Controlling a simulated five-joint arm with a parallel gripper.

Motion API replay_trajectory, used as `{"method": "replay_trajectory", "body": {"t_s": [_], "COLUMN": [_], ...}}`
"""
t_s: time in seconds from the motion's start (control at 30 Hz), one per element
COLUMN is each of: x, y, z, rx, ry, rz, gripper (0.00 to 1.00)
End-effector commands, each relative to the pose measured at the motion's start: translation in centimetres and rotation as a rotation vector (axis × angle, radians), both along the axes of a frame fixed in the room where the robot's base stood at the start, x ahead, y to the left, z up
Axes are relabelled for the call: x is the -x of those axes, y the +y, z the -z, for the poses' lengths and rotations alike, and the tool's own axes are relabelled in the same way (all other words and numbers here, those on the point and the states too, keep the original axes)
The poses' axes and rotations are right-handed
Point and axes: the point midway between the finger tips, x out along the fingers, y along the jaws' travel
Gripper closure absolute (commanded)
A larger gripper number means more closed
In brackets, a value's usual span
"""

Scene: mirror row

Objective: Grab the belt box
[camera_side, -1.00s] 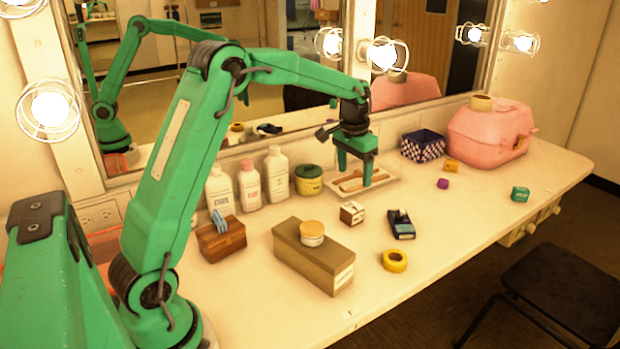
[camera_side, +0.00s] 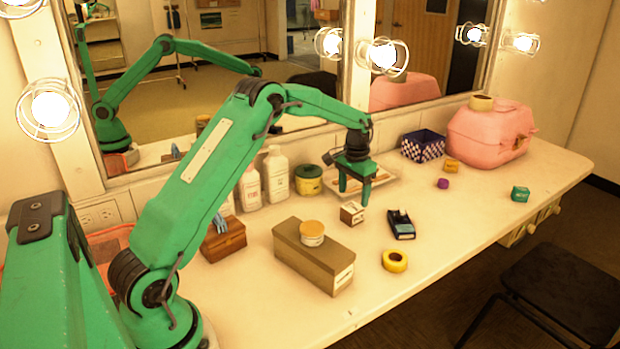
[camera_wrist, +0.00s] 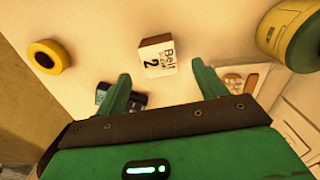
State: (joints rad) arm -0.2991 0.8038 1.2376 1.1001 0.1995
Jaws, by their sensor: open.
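The belt box (camera_side: 352,213) is a small brown box with white labelled faces, standing on the white counter. In the wrist view the belt box (camera_wrist: 157,56) shows a white face reading "Belt" and "2". My gripper (camera_side: 353,193) is open and empty, just above and behind the box in the side view. In the wrist view the box lies a little beyond the gap between my gripper's fingertips (camera_wrist: 160,72), with no contact visible.
A blue-black dispenser (camera_side: 401,224) stands close right of the box, a long cardboard box (camera_side: 300,260) with a jar (camera_side: 312,233) to its left. A yellow roll (camera_side: 395,261) lies in front. A tray (camera_side: 393,190), a green-lidded jar (camera_side: 308,181) and bottles are behind.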

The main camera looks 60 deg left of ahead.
Motion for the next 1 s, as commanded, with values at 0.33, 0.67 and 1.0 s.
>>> {"method": "replay_trajectory", "body": {"t_s": [0.33,0.67,1.0], "x": [0.0,0.1,0.1], "y": [0.0,-0.2,-0.1], "z": [1.1,4.1,6.1], "rx": [0.000,0.001,0.000], "ry": [0.001,0.003,0.000], "rz": [0.000,0.000,0.000], "gripper": [0.29,0.29,0.29]}}
